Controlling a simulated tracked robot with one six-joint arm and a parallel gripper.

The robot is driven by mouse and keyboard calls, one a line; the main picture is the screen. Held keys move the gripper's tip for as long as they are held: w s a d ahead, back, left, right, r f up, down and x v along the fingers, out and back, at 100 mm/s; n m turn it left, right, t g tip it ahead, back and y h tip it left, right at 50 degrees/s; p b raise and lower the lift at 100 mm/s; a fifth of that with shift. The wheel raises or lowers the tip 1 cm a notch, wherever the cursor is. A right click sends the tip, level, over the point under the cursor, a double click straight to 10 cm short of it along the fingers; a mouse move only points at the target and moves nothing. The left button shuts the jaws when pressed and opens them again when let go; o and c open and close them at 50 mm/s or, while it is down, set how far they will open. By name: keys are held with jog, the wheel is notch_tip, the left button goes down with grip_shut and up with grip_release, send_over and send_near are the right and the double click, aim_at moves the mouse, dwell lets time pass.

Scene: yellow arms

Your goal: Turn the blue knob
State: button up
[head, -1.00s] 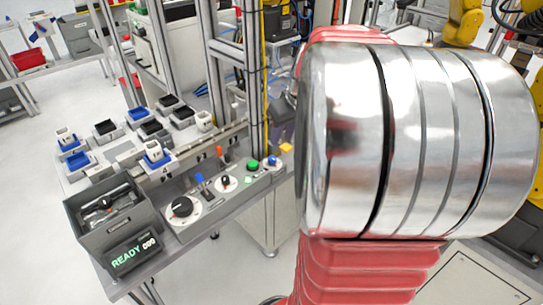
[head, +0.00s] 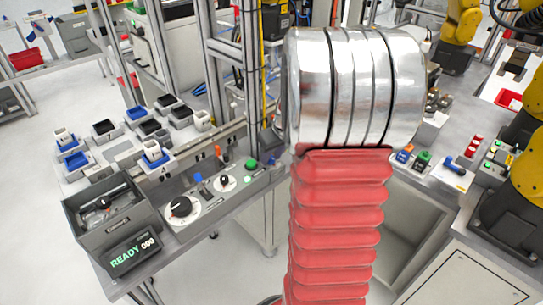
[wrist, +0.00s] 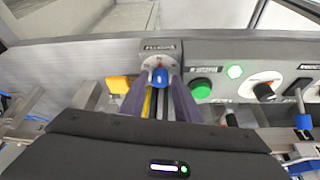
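The blue knob (wrist: 160,77) sits on a round light dial under a dark label on the grey panel, in the upper middle of the wrist view. My gripper (wrist: 161,75) is open, with its two dark fingers apart. The fingertips appear on the left and right of the knob; I cannot tell whether they touch it. In the head view, a small bit of the blue knob (head: 271,161) shows beside the green button, partly hidden near my arm.
A green button (wrist: 200,89) and a black knob (wrist: 264,91) lie right of the blue knob in the wrist view, and a yellow block (wrist: 119,85) lies left. In the head view, a grey bin (head: 110,225) and a READY display (head: 133,252) stand at the bench's left end.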

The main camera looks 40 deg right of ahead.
jog(key=shift+c, duration=0.4)
jog(key=c, duration=0.6)
jog(key=shift+a, duration=0.15)
grip_shut()
jog(key=shift+m, duration=0.4)
jog(key=shift+m+h, duration=0.3)
jog(key=shift+w+m+g+h, duration=0.15)
jog(key=shift+m+h, duration=0.25)
jog(key=shift+m, duration=0.75)
jog(key=shift+s+m+g+h, duration=0.1)
jog(key=shift+m+g+h, duration=0.25)
jog(key=shift+m, duration=0.8)
jog(key=shift+w+a+m+g+h, duration=0.1)
jog(key=shift+m+g+h, duration=0.3)
jog(key=shift+m, duration=1.05)
jog(key=shift+w+a+m+g+h, duration=0.15)
jog(key=shift+m+g, duration=0.35)
jog(key=shift+m, duration=0.95)
jog(key=shift+d, duration=0.1)
